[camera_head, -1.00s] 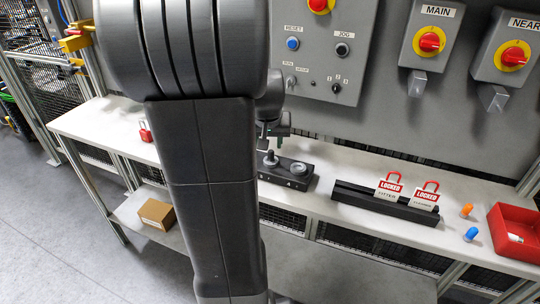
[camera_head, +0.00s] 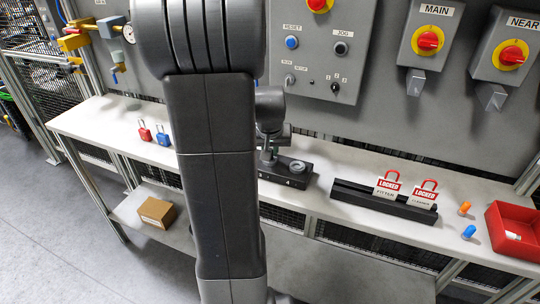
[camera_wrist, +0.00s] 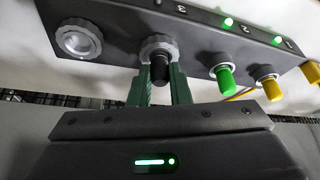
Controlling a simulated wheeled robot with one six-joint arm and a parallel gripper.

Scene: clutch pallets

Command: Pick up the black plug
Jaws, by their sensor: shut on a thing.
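The black plug (camera_wrist: 160,70) sits in a grey ringed socket of the dark numbered block (camera_wrist: 195,22) in the wrist view. The green fingers of my gripper (camera_wrist: 160,88) stand on both sides of it and are shut on it. The plug still appears seated in its socket.
Green lights glow by numbers 1 and 2. On the bench (camera_head: 335,150) stand red (camera_head: 144,132) and blue padlocks (camera_head: 163,135), a black rack (camera_head: 372,200) with LOCKED tags, small orange and blue plugs, and a red bin (camera_head: 515,228). The control panel rises behind.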

